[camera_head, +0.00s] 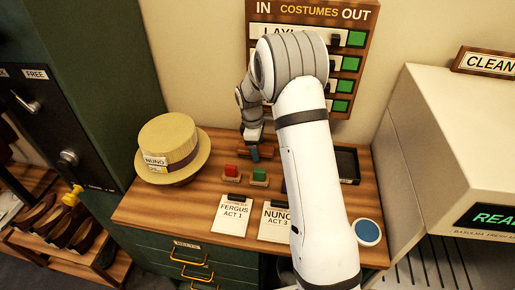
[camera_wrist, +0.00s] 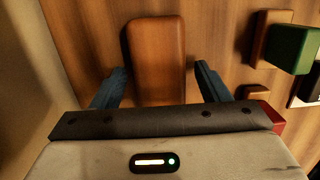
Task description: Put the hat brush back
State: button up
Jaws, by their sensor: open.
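In the wrist view, a brown, rounded wooden block that looks like the hat brush (camera_wrist: 157,45) lies on the wooden table. My gripper (camera_wrist: 158,85) is open, with one blue finger on each side of the block and gaps visible between. Bristles are not visible from above. In the head view, my gripper (camera_head: 254,152) is low over the back of the table, and a bit of brown wood (camera_head: 267,151) shows beside it, mostly hidden by the gripper. A straw hat (camera_head: 172,140) with a dark band and a NUNO tag sits at the table's left.
A red block (camera_head: 231,171) and a green block (camera_head: 260,175) stand in front of my gripper, with paper cards (camera_head: 231,214) before them. A black tray (camera_head: 347,164) lies at the right, and a round blue-topped item (camera_head: 368,231) near the front right. A white machine (camera_head: 450,150) bounds the right.

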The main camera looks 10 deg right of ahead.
notch_tip(320, 180, up, 11)
jog(key=a, duration=0.1)
jog(key=s+r+m+t, duration=0.2)
jog(key=s+r+m, duration=0.55)
jog(key=s, duration=0.65)
jog(key=s+m+t+y, duration=0.1)
jog(key=s+m, duration=0.5)
jog(key=s, duration=1.1)
jog(key=shift+s+d+t+b, duration=0.3)
jog(key=shift+s+d+b, duration=0.1)
jog(key=shift+d, duration=0.05)
